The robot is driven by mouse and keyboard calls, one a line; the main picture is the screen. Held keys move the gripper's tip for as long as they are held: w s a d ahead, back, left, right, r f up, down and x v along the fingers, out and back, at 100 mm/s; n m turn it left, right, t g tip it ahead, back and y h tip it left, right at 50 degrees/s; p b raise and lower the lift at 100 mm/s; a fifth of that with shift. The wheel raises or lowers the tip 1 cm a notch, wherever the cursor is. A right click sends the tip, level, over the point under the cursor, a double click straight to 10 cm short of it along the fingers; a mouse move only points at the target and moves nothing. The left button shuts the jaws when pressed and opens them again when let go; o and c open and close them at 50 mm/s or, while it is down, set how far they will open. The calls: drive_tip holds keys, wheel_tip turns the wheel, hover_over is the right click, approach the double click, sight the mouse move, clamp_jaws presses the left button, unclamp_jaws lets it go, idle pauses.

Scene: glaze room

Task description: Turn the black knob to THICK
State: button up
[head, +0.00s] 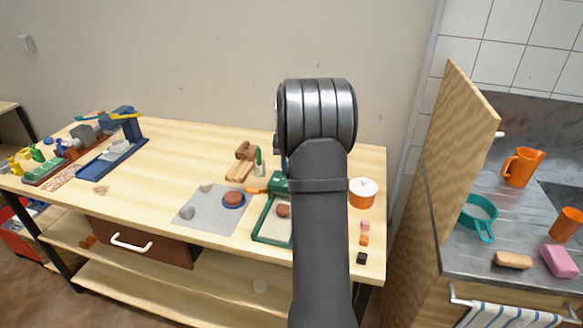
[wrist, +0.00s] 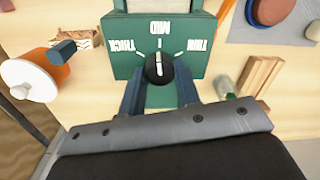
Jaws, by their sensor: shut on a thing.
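In the wrist view the black knob (wrist: 158,69) sits on a green panel (wrist: 125,60). The panel carries white marks reading THICK on the left, MID at the top and THIN on the right, with the lettering upside down. The knob's white line stands upright, in line with the MID tick. My gripper (wrist: 160,84) has its blue fingers on both sides of the knob and is shut on it. In the head view my arm hides the gripper and knob; part of the green device (head: 278,182) shows beside the arm.
An orange pot (head: 362,194) with a white lid stands right of the arm, with small blocks (head: 364,240) in front of it. A grey mat (head: 204,217) with a blue-rimmed brown disc lies left. A wooden object (head: 240,170) and a green-topped bottle (head: 259,165) stand behind the mat.

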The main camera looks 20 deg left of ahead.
drive_tip(key=n, duration=1)
drive_tip(key=shift+r, duration=0.1)
drive_tip(key=shift+n, duration=0.4)
drive_tip(key=o, duration=1)
drive_tip(key=r, duration=1.7)
drive_tip(key=shift+w+r, duration=0.15)
drive_tip(key=shift+w, duration=0.15)
